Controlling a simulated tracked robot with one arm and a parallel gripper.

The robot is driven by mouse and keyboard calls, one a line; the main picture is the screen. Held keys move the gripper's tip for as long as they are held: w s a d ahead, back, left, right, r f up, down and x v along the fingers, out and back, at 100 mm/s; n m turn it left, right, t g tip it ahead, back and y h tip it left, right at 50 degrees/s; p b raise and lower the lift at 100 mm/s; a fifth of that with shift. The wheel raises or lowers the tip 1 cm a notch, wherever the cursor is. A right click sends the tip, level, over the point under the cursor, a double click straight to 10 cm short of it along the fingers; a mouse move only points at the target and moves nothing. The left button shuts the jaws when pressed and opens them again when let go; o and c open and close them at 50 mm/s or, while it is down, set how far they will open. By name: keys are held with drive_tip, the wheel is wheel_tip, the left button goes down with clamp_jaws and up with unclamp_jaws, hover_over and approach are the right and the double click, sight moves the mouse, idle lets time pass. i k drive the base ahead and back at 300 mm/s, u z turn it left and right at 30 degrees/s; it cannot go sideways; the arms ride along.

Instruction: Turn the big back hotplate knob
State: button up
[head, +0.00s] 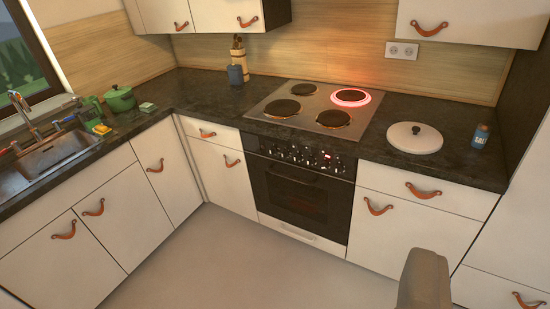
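The black oven (298,190) is built in under the steel hob (312,108). A row of small dark knobs (290,153) runs along its front panel, with a red lit display (327,155) toward the right. Which knob serves which hotplate is too small to read. The back right hotplate (351,97) has a glowing red ring and looks larger than the dark back left hotplate (304,89). A blunt grey part of mine (425,282) rises at the bottom right, well short of the oven. No pair of fingertips shows, so I cannot tell the gripper's opening.
A white round lid (414,138) and a blue salt container (481,136) stand on the counter right of the hob. A green pot (119,98) and a sink (52,155) are at left. The grey floor (210,255) before the oven is clear.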

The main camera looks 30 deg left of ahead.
sight(324, 164)
drive_tip(key=u, duration=0.45)
drive_tip(key=i, duration=1)
drive_tip(key=u, duration=0.5)
